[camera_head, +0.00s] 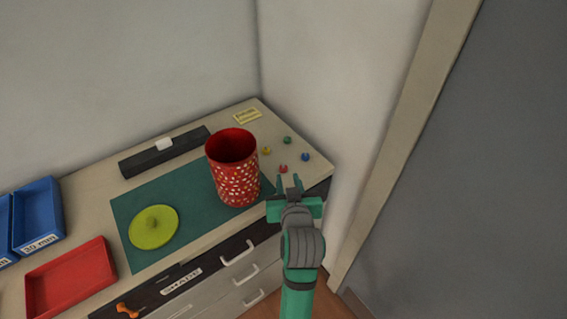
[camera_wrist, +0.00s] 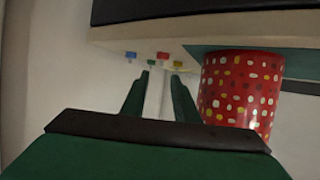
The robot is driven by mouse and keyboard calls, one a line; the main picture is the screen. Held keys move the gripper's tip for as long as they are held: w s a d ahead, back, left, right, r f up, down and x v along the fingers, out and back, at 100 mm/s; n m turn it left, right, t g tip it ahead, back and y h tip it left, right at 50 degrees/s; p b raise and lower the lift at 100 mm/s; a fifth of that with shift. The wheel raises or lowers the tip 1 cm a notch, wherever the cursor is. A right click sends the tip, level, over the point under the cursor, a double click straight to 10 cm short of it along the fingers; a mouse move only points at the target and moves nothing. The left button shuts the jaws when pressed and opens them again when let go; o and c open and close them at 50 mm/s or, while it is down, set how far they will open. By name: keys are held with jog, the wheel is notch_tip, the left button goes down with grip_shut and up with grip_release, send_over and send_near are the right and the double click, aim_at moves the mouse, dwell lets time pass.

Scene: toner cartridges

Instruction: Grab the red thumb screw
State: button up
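The small red thumb screw (camera_head: 283,169) stands on the bench top near its right end, just beyond my gripper's fingertips in the head view. In the wrist view, which looks upside down, the red screw (camera_wrist: 162,56) appears ahead, between the lines of the two fingers. My gripper (camera_head: 288,181) is open and empty, its two fingers apart (camera_wrist: 159,78). Contact with the screw is not visible. Green (camera_head: 287,140), yellow (camera_head: 266,151) and blue (camera_head: 305,156) thumb screws stand close around the red one.
A tall red spotted canister (camera_head: 237,185) stands left of my gripper on a green mat (camera_head: 190,196). A yellow-green lid (camera_head: 153,228) lies on the mat. A red tray (camera_head: 70,280) and blue bins (camera_head: 38,214) are far left. A wall (camera_head: 330,75) rises behind the screws.

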aim_at(283, 165)
jog(key=shift+w+r, duration=0.1)
jog(key=shift+w, duration=0.35)
jog(key=x, duration=0.4)
jog(key=shift+w+a, duration=0.15)
jog(key=shift+w, duration=0.05)
jog(key=shift+f+x, duration=0.2)
jog(key=shift+x, duration=1.3)
jog(key=shift+f+x, duration=0.2)
jog(key=shift+x, duration=1.25)
jog(key=shift+s+a, duration=0.15)
jog(key=shift+s, duration=0.05)
grip_shut()
